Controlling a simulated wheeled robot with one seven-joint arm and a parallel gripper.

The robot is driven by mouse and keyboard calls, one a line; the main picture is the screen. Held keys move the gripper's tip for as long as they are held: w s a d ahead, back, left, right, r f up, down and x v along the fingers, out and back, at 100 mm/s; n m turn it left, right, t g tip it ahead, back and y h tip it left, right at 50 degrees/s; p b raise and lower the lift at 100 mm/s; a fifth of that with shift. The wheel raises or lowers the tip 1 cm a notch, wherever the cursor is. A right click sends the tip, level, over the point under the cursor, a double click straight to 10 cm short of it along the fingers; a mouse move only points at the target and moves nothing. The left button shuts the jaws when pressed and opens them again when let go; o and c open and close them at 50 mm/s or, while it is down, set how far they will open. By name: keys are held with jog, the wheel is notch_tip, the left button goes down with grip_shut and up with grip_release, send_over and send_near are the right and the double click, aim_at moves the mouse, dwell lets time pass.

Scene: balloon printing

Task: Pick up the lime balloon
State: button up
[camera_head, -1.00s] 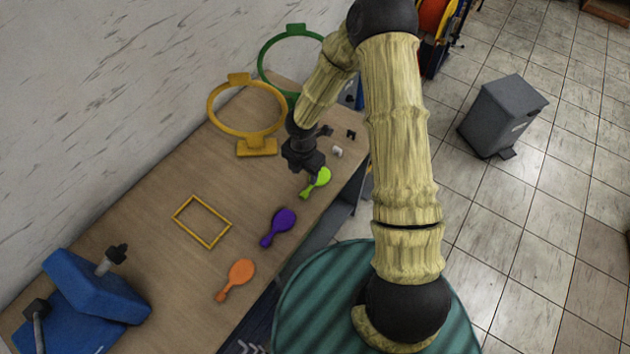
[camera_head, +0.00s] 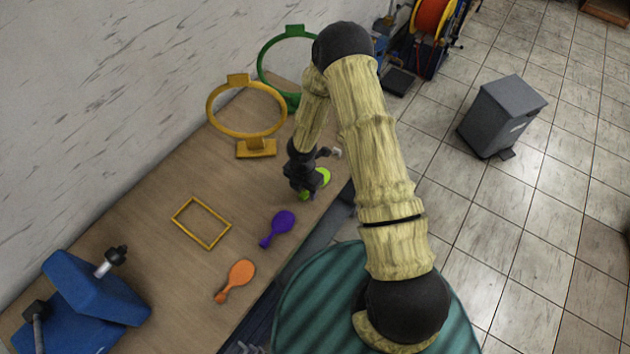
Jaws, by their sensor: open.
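The lime balloon (camera_head: 324,177) lies on the wooden table near its right edge, at the far end of the row of balloons. My gripper (camera_head: 303,194) is open and low over it, pointing down. It hides the middle of the balloon; the round end shows to the right and a bit of the neck (camera_head: 304,196) shows below. I cannot tell whether the fingers touch the balloon or stand around it.
A purple balloon (camera_head: 283,224) and an orange balloon (camera_head: 240,273) lie nearer on the table (camera_head: 150,230). A yellow frame (camera_head: 203,222) lies left. A yellow ring stand (camera_head: 256,148) and green ring stand (camera_head: 263,62) stand behind. A blue press (camera_head: 95,290) is at lower left.

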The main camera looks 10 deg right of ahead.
jog(key=shift+f, duration=0.9)
jog(key=c, duration=0.9)
